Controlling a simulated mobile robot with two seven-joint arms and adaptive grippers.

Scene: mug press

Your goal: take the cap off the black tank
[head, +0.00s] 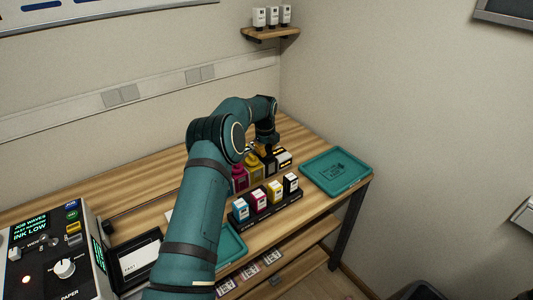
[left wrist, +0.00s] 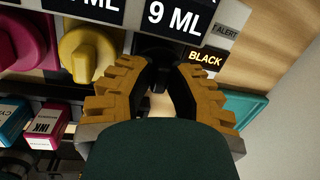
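The black tank stands at the right end of the tank row, its label (head: 284,158) showing in the head view. In the left wrist view its yellow-lettered "BLACK" label (left wrist: 205,60) and a "9 ML" sign show. Its dark cap (left wrist: 158,50) is hard to separate from the dark tank and is partly hidden by the fingers. My left gripper (left wrist: 160,73) has its tan fingers apart, one on each side just in front of the cap; contact cannot be told. It also shows above the tank in the head view (head: 261,150). My right gripper is not in view.
A yellow tank with its cap (left wrist: 88,50) and a magenta tank (left wrist: 28,40) stand to the left, close by. A rack of small ink bottles (head: 266,207) stands in front. A teal tray (head: 345,190) lies right. A control box (head: 50,260) is front left.

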